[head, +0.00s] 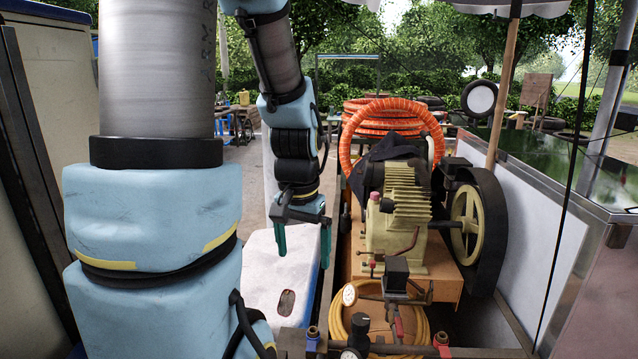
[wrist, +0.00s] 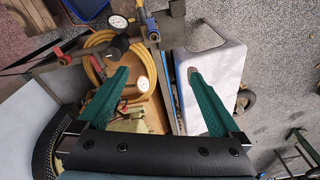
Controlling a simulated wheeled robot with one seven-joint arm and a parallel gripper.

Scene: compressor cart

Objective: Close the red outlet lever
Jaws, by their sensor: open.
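A small red lever (head: 443,340) sits on a brass fitting at the right end of the front pipe, low in the head view. It also shows in the wrist view (wrist: 57,52), at the upper left. Whether it stands along or across its outlet is too small to tell. My gripper (head: 303,245) is open and empty, pointing down, left of the compressor and above the white panel. In the wrist view its green fingers (wrist: 158,74) are wide apart and touch nothing. The red lever is well outside the fingers, to the left in that view.
A blue-handled fitting (head: 313,338) is at the pipe's left end. A black regulator knob (head: 359,325), a red grip (head: 399,328), a dial gauge (head: 349,295) and a coiled yellow hose (head: 424,325) crowd between. The compressor (head: 397,225) and flywheel (head: 467,220) stand behind.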

